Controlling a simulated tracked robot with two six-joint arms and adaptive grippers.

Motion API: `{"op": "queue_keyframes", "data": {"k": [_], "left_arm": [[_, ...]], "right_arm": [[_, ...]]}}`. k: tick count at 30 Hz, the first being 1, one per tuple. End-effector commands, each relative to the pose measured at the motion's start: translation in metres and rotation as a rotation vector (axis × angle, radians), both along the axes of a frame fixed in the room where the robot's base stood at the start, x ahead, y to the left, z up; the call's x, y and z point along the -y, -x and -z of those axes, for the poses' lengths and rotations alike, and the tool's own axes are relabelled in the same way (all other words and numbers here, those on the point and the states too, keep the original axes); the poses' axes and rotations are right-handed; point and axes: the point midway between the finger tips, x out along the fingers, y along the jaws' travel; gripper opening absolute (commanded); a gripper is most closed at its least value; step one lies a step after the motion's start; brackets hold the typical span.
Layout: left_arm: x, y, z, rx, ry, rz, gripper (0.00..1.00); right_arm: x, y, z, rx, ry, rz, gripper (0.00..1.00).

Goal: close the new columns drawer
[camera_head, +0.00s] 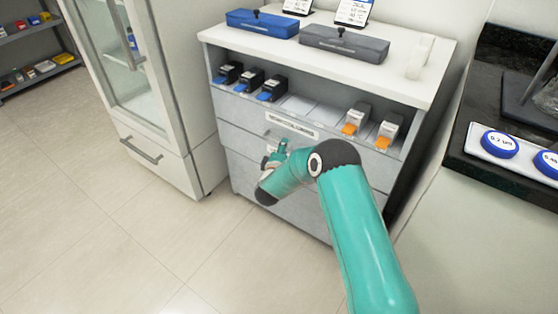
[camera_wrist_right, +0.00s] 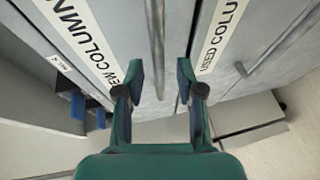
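The new columns drawer (camera_head: 240,108) is the upper grey drawer of the white cabinet, below the open shelf, with a white label on its front. In the right wrist view, the "NEW COLUMN" label (camera_wrist_right: 82,38) is at the left, with a bar handle (camera_wrist_right: 155,40) beside it. The drawer front looks flush or nearly so; a small gap cannot be told. My right gripper (camera_head: 277,152) is in front of the drawers. In its wrist view the gripper (camera_wrist_right: 160,78) is open, fingers either side of the handle's line; contact cannot be told. My left gripper is out of view.
A "USED COLU" label (camera_wrist_right: 218,35) marks the neighbouring drawer. Several column cartridges stand on the shelf, including an orange-tipped one (camera_head: 354,118). A glass-door fridge (camera_head: 155,150) stands left, a dark counter (camera_head: 480,160) right. The floor (camera_head: 120,240) in front is clear.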

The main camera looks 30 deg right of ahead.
Motion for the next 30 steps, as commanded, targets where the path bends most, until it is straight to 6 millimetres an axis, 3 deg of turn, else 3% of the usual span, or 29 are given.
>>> {"op": "queue_keyframes", "data": {"k": [6, 13, 30], "left_arm": [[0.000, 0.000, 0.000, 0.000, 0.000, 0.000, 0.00], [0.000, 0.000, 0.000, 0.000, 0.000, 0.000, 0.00], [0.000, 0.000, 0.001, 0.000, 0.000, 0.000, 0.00]], "right_arm": [[-0.033, 0.030, -0.008, -0.001, 0.000, -0.004, 0.37], [-0.057, 0.055, -0.015, 0.000, 0.001, -0.002, 0.37], [-0.064, 0.062, -0.017, 0.000, 0.001, 0.000, 0.37]]}}
